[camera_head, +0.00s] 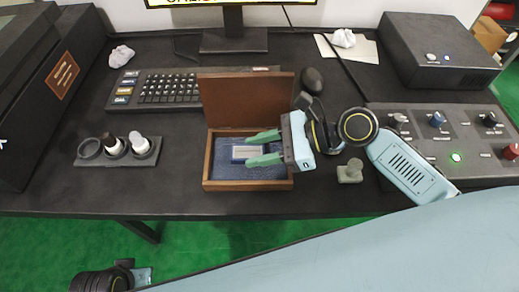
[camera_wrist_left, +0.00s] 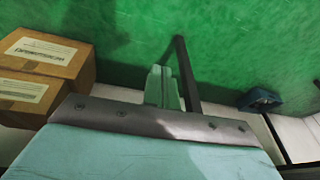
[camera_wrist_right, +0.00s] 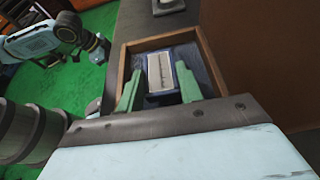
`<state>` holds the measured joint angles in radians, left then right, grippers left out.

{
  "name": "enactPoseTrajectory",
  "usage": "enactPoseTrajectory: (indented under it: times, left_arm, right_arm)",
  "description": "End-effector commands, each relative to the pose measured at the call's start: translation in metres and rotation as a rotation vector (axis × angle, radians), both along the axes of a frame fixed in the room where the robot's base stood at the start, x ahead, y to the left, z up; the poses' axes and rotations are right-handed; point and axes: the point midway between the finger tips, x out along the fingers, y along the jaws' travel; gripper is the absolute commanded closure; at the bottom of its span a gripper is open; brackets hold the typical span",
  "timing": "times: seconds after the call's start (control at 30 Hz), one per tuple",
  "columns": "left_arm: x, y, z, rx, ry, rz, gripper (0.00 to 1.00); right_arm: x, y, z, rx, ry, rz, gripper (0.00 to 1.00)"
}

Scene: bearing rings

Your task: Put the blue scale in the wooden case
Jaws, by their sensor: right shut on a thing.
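The wooden case (camera_head: 207,170) stands open on the desk, its lid (camera_head: 246,100) raised at the back and its inside lined in dark blue. The blue scale (camera_head: 243,153), with a pale face, is inside the case. My right gripper (camera_head: 264,149) reaches in from the right and is shut on the scale. In the right wrist view the scale (camera_wrist_right: 160,75) sits between the green fingers (camera_wrist_right: 158,90), within the case walls (camera_wrist_right: 205,65). I cannot tell whether it touches the lining. My left gripper's fingers (camera_wrist_left: 165,88) are together and empty, away from the desk over the green floor.
A keyboard (camera_head: 165,90) lies behind the case to the left. A small grey weight (camera_head: 350,172) stands right of the case. A control panel (camera_head: 460,150) is at far right, and a dark mouse (camera_head: 312,80) lies behind the gripper.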

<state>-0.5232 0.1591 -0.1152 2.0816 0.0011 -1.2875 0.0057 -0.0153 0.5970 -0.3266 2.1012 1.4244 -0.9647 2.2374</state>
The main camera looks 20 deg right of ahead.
Motion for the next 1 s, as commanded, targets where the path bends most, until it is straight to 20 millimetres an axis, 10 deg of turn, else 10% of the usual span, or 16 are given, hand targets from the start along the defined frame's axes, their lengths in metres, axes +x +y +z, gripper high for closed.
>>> enactPoseTrajectory:
  times: [0.83, 0.87, 1.0]
  left_arm:
    - [-0.003, 0.005, -0.016, 0.009, 0.013, 0.000, 1.00]
    - [-0.003, 0.005, -0.016, 0.009, 0.015, 0.000, 1.00]
    - [-0.003, 0.005, -0.015, 0.009, 0.013, 0.000, 1.00]
  right_arm:
    - [0.000, 0.000, -0.012, 0.001, -0.001, 0.000, 0.92]
    - [0.000, 0.000, -0.012, 0.000, 0.000, 0.000, 0.61]
    - [0.000, 0.000, -0.012, 0.000, -0.001, 0.000, 0.43]
